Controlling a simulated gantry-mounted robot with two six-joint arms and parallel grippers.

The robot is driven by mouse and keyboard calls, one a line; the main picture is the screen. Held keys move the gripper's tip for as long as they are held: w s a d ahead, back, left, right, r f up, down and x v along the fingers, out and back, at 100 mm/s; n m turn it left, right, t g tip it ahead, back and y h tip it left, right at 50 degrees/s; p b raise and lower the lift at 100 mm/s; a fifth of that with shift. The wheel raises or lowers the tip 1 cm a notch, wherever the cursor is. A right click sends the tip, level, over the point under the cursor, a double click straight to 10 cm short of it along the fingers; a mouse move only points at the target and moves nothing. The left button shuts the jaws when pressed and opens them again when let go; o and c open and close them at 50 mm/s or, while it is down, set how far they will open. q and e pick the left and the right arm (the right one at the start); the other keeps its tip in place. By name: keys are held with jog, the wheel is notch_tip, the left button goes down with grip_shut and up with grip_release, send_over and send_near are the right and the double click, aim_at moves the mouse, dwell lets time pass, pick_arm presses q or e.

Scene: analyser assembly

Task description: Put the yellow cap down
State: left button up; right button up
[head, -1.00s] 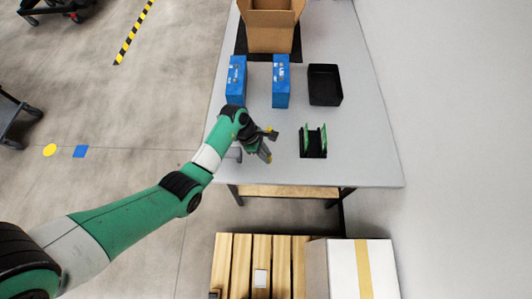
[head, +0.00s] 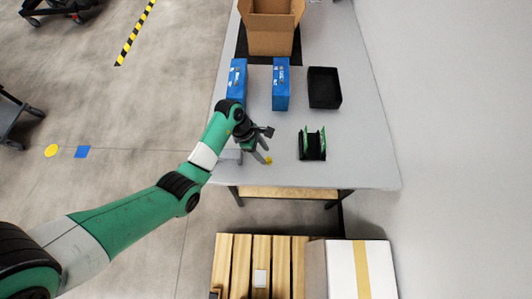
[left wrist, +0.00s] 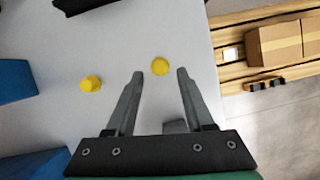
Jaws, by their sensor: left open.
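A yellow cap (left wrist: 160,66) shows as a round disc between and just beyond my left fingertips in the left wrist view. In the head view a yellow cap (head: 268,160) shows by the lower fingertip. A second yellow piece (left wrist: 91,83) stands on the table, outside the left finger in the wrist view; the arm seems to hide it in the head view. My left gripper (head: 265,146) is open, with a gap on both sides of the cap (left wrist: 160,73). I cannot tell the cap's height above the table. My right gripper is not in view.
A black holder with green boards (head: 312,145) stands to the right on the grey table (head: 360,160). Behind are two blue boxes (head: 281,85), a black tray (head: 324,88) and an open carton (head: 270,38). A pallet (head: 235,262) lies before the table's front edge.

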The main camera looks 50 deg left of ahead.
pick_arm(q)
jog(key=p+v, duration=0.2)
jog(key=v, duration=0.7)
